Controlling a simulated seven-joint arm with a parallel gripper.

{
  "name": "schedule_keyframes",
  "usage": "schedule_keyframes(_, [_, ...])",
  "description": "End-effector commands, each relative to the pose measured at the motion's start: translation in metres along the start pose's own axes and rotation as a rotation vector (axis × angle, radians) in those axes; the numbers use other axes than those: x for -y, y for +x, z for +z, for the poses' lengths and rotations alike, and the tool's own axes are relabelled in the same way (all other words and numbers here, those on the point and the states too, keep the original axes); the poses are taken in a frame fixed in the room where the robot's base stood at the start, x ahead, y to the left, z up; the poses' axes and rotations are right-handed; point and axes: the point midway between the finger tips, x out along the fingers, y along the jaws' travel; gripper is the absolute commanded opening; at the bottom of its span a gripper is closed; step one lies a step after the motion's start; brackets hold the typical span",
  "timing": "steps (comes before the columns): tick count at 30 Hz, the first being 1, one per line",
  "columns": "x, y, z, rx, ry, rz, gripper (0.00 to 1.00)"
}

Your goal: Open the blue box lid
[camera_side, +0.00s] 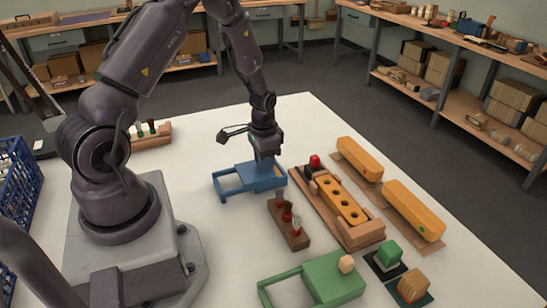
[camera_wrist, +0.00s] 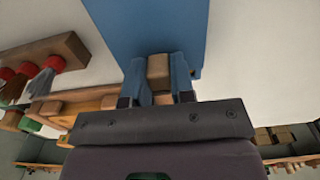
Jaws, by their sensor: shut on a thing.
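The blue box (camera_side: 262,180) stands on the white table, left of centre in the side view. Its solid blue part is at the right, and an open blue frame (camera_side: 229,186) extends from it to the left. My gripper (camera_side: 265,156) points down over the solid part. In the wrist view, the blue fingers of my gripper (camera_wrist: 158,78) are shut on a wooden knob (camera_wrist: 158,67), one on each side. The blue lid surface (camera_wrist: 160,25) fills the top middle there. In the side view the knob is hidden by the fingers. I see no gap under the lid.
A dark wooden holder with red-capped tufts (camera_side: 288,224) stands close at the front right. A wooden fixture with a yellow drilled block (camera_side: 341,200) is to the right. A green box (camera_side: 335,278) with a similar frame is nearer the front. Table left of the blue frame is clear.

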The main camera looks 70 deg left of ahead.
Motion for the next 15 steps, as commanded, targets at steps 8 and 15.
schedule_keyframes(8, [0.001, 0.0, 0.059, 0.002, -0.004, 0.0, 0.0])
schedule_keyframes(15, [0.0, 0.0, 0.068, 0.004, -0.001, 0.0, 0.0])
